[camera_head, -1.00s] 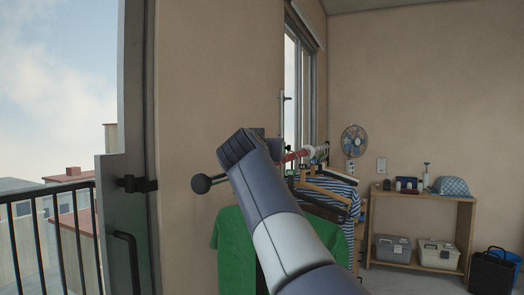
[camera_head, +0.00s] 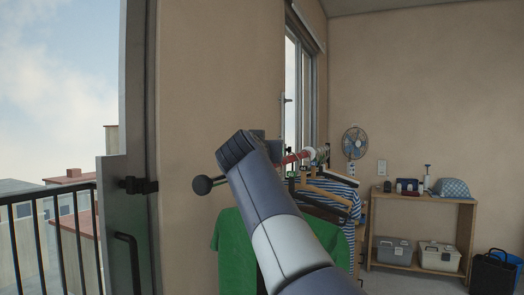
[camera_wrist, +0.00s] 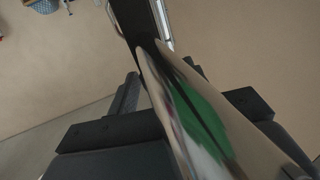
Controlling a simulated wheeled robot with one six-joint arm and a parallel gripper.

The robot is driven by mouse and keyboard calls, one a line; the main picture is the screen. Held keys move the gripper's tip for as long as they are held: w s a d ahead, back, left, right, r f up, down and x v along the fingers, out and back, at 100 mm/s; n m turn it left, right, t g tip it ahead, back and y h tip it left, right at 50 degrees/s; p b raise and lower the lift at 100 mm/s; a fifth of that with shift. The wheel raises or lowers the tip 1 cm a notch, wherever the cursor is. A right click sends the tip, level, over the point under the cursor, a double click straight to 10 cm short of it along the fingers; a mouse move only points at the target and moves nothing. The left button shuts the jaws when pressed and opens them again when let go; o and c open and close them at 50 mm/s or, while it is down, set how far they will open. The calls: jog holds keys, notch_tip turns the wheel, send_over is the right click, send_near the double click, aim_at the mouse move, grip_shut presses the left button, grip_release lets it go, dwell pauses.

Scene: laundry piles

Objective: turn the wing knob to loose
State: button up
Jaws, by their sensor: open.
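No wing knob can be made out for certain in either view. In the head view a rail with a red part (camera_head: 296,157) runs behind my arm, with hangers (camera_head: 325,190), a green shirt (camera_head: 231,240) and a striped shirt (camera_head: 345,196) hanging from it. A dark ball on a short rod (camera_head: 202,185) shows left of my arm's end. My gripper is mostly hidden behind the arm there. In the wrist view my gripper (camera_wrist: 187,88) is open, its dark jaws apart. A blurred tan, pointed shape with green on it (camera_wrist: 200,115) lies between and in front of them.
A door frame with a black latch (camera_head: 139,185) and a balcony railing (camera_head: 48,225) are at the left. A dark bag (camera_head: 492,272) stands at the lower right.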

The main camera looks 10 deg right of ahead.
jog(key=b+v, duration=0.2)
jog(key=v, duration=0.8)
jog(key=shift+s+a, duration=0.2)
jog(key=shift+s, duration=0.15)
